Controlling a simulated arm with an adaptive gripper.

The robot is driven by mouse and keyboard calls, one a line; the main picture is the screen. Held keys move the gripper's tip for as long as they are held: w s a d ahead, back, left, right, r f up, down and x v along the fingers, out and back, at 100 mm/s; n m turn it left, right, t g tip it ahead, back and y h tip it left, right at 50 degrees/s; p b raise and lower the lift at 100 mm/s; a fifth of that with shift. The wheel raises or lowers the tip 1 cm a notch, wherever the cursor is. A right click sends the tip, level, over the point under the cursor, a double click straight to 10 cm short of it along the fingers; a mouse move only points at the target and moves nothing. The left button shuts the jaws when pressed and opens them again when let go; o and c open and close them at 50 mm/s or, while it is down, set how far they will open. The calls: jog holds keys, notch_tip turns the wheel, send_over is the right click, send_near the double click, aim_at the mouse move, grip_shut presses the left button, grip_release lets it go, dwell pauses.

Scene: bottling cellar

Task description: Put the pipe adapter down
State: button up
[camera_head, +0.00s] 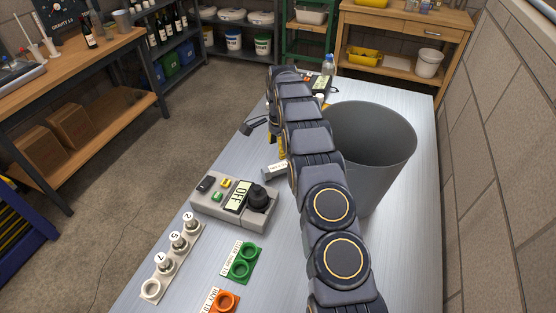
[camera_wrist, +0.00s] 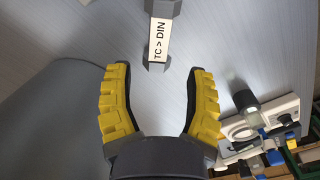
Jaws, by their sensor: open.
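The pipe adapter (camera_wrist: 158,42) is a grey piece with flared ends and a white label reading "TC > DIN". In the wrist view it is at the top middle, its near end about level with my fingertips. In the head view the adapter (camera_head: 276,170) lies on the metal table, partly hidden behind my arm. My gripper (camera_wrist: 160,72) has two yellow-ribbed fingers spread wide, with clear gaps on both sides of the adapter and nothing clamped. In the head view my gripper is mostly hidden by my arm; only a little yellow and black shows.
A large grey bin (camera_head: 385,140) stands right of my arm. A control box (camera_head: 215,197) reading "OFF" sits to the left, with a numbered fitting rack (camera_head: 151,288), a green ring holder (camera_head: 236,270) and an orange one (camera_head: 212,307) nearer. A clear bottle (camera_head: 328,65) stands at the far end.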

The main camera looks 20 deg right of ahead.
jog(key=s+a+r+n, duration=0.5)
jog(key=s+a+r, duration=0.1)
jog(key=s+r, duration=0.35)
jog(key=s+a+r+n, duration=0.4)
jog(key=s+a+r, duration=0.1)
jog(key=s+r, duration=0.45)
jog(key=s+a+n, duration=0.2)
jog(key=s+n, duration=0.2)
jog(key=s, duration=0.8)
jog(key=s+a+r+n+g, duration=0.1)
jog(key=s+a+n, duration=0.2)
jog(key=s, duration=0.9)
jog(key=shift+s+a+r+n+g, duration=0.25)
jog(key=shift+a+n+g, duration=0.1)
jog(key=shift+n, duration=0.65)
